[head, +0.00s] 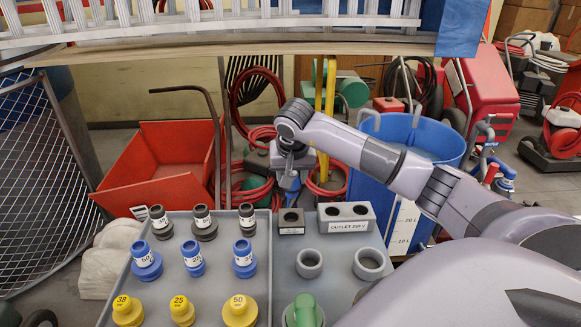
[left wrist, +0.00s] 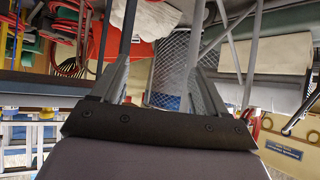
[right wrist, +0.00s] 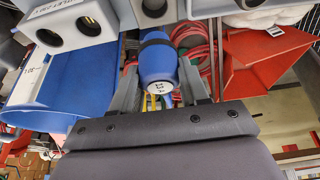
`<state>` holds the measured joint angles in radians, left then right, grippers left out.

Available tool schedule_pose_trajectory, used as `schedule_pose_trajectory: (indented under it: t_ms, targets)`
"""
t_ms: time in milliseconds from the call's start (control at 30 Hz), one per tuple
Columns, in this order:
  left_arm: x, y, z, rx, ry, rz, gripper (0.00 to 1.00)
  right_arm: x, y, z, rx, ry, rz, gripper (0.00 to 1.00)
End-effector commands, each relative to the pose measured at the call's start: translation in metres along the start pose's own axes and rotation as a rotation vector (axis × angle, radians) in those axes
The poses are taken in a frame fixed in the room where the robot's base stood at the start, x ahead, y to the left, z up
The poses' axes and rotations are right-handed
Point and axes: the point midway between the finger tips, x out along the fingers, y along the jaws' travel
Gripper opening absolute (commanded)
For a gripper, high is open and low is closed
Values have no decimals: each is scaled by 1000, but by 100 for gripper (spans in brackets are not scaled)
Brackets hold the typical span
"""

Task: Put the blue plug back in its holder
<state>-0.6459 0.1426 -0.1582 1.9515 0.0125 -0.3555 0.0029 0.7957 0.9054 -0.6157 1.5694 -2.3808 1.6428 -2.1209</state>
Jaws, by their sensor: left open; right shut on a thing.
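The blue plug (right wrist: 157,62), with a black band and a pale round end with dark marking, sits between the fingers of my right gripper (right wrist: 158,84). In the head view the right gripper (head: 290,172) is shut on the plug (head: 292,184), above and behind the small grey single-hole block (head: 291,226). That block has an unreadable label and a dark open hole. Beside it is a wider two-hole block (head: 346,226) marked OUTLET 230V; both holes look empty. I cannot tell which block is the plug's holder. My left gripper (left wrist: 160,75) is open and empty, outside the head view.
Behind are a red bin (head: 150,165), a blue tub (head: 430,140) and red hoses.

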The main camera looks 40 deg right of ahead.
Motion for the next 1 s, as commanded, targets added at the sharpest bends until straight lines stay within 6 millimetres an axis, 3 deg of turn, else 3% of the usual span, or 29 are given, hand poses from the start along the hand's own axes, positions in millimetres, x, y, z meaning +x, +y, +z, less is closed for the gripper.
schedule_pose_trajectory:
  t_ms: [367, 800, 1000]
  targets:
    - [2, 1, 6, -4, -4, 0, 74, 8, 0, 4, -4, 1, -4, 13]
    - [17, 5, 26, -16, -14, 9, 74, 38, 1, 17, -5, 1, -3, 13]
    - [19, 9, 22, -22, -7, 20, 74, 46, 0, 20, -4, 2, -4, 13]
